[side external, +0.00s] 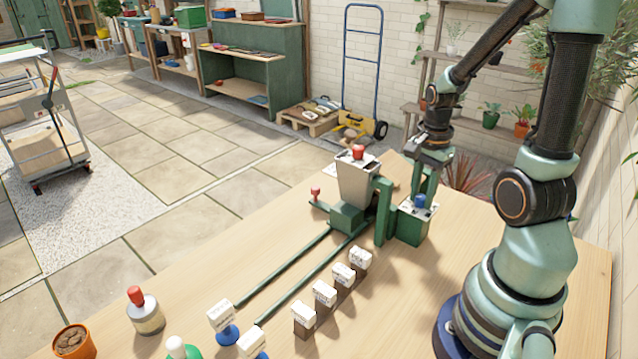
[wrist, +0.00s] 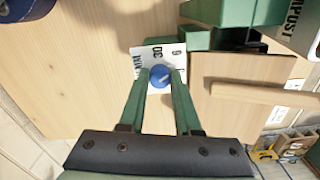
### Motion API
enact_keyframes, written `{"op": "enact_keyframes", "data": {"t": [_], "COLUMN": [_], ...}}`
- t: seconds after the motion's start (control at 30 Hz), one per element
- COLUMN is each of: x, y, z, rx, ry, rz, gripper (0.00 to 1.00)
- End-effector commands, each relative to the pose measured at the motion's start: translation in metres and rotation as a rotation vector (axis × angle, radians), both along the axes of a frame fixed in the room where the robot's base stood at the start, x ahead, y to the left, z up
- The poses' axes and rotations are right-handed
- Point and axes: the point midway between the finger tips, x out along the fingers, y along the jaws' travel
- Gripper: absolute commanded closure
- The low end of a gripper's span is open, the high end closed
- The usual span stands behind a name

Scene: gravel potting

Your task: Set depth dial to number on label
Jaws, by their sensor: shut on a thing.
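The blue depth dial (side external: 420,202) sits on top of a green box (side external: 412,227) on the wooden table. In the wrist view the round blue dial (wrist: 160,76) has a pale mark on its top. It stands on a white scale plate (wrist: 150,55) with a readable "30" and other, less clear markings. My gripper (wrist: 161,80) has its two green fingers on either side of the dial, shut on it. In the side view my gripper (side external: 421,190) points straight down at the dial. Several white labels, such as one on a dark block (side external: 360,257), have print too small to read.
A grey hopper (side external: 356,182) with a red knob stands left of the green box. Two green rails (side external: 285,267) run toward the front left. The table's right side is mostly bare.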

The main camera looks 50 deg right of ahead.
Motion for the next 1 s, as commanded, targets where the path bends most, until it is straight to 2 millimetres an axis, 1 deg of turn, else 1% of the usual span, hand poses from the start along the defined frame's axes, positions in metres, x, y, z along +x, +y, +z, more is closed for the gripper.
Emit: {"op": "enact_keyframes", "data": {"t": [0.2, 0.4, 0.9, 0.93, 0.97, 1.0], "x": [0.0001, 0.0001, 0.0001, 0.0, 0.0, 0.0], "y": [0.0, 0.0, 0.0, 0.0, 0.0, 0.0], "z": [0.001, 0.0011, 0.0011, 0.0011, 0.001, 0.001], "rx": [0.0, 0.0, 0.0, 0.001, 0.001, 0.0], "ry": [0.001, 0.001, 0.001, 0.001, 0.001, 0.001], "rz": [0.115, 0.17, 0.186, 0.186, 0.186, 0.186], "gripper": [1.0, 1.0, 1.0, 0.57, 0.45, 0.38]}}
